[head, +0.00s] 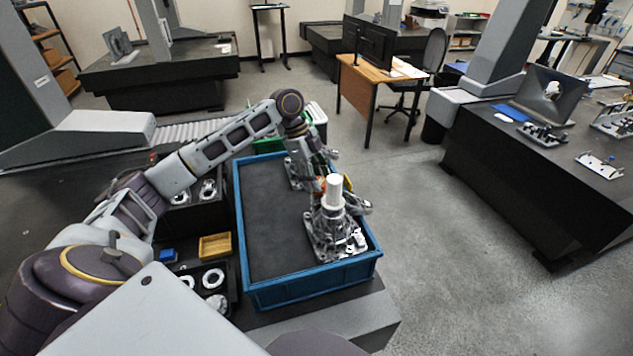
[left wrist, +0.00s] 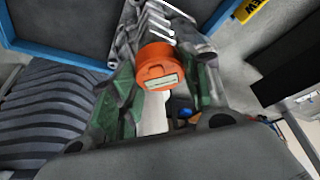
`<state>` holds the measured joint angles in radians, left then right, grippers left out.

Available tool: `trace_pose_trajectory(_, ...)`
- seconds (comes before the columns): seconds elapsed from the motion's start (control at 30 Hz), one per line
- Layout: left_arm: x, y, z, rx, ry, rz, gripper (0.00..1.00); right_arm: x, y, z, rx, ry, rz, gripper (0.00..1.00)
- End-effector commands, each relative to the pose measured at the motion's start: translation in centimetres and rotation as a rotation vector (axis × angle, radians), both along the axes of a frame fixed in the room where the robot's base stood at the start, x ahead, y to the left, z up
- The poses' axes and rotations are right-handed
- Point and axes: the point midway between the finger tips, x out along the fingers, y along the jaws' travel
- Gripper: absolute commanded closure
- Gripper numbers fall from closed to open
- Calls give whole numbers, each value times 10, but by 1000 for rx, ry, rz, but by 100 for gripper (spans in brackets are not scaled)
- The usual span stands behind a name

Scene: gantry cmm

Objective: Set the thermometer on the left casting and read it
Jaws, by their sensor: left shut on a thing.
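My left gripper (head: 324,178) is over the right part of the blue tray (head: 240,215). It is shut on the orange thermometer, whose round head and small pale display (left wrist: 158,70) face the left wrist camera between the green-padded fingers. The display's reading is too small to make out. A silvery casting (head: 325,240) lies at the tray's near right, with a white cylinder (head: 334,192) rising above it. Another casting (head: 293,175) is farther back, partly hidden by my gripper. I cannot tell whether the thermometer touches a casting. My right gripper is out of view.
Dark bins with metal rings (head: 212,278) and a yellow tray (head: 215,246) stand left of the blue tray. The tray's left half is bare. Open floor lies to its right, before another dark measuring table (head: 540,185). A desk (head: 375,85) stands behind.

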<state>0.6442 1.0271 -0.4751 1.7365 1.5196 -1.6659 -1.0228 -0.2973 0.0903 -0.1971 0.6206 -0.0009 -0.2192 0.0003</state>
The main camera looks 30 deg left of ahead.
Motion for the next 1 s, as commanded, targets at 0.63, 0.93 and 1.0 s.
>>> trace_pose_trajectory(0.63, 0, 0, -18, 0, -1, -1, 78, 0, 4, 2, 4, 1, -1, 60)
trace_pose_trajectory(0.93, 0, 0, -18, 0, -1, -1, 32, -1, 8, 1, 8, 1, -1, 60)
trace_pose_trajectory(1.0, 0, 0, -18, 0, -1, -1, 32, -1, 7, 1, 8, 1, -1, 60)
